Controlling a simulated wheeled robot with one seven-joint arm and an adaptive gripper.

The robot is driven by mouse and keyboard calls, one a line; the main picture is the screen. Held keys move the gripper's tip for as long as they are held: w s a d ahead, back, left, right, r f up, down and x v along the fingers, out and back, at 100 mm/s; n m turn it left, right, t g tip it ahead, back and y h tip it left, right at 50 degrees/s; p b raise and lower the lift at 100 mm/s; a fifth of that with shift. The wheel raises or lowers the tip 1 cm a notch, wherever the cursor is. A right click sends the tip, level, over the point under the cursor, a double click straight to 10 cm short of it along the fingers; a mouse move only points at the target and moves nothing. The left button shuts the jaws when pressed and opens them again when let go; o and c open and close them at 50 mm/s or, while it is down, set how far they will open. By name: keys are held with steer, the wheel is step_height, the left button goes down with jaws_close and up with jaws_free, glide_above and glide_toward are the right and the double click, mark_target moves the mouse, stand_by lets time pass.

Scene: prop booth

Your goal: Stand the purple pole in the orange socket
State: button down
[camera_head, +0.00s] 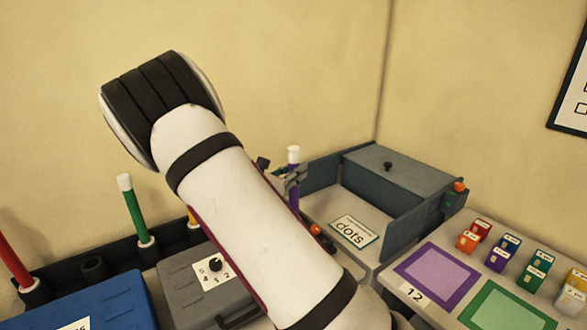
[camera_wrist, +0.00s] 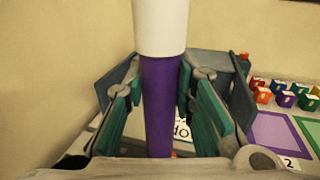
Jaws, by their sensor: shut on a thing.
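The purple pole (camera_head: 294,198) has a white top and stands roughly upright in my gripper (camera_head: 291,178), in front of the open dots box. In the wrist view the purple pole (camera_wrist: 159,105) runs between the two teal finger pads, and my gripper (camera_wrist: 158,100) is shut on it. My arm and gripper hide the pole's lower end, so I cannot tell what is under it. I cannot make out an orange socket. A small orange knob (camera_head: 315,229) shows just right of the pole, beside my arm.
A dark rack (camera_head: 62,283) at the left holds red, green (camera_head: 135,214) and yellow poles and has an empty black socket (camera_head: 93,267). A grey dots box (camera_head: 408,220) stands behind the pole. Small colored blocks and mats lie at right; a blue case (camera_head: 95,305) is front left.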

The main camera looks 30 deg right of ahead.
steer(key=shift+f+b, duration=0.45)
steer(key=shift+f, duration=1.65)
steer(key=c, duration=1.3)
jaws_free()
steer(key=v, duration=1.2)
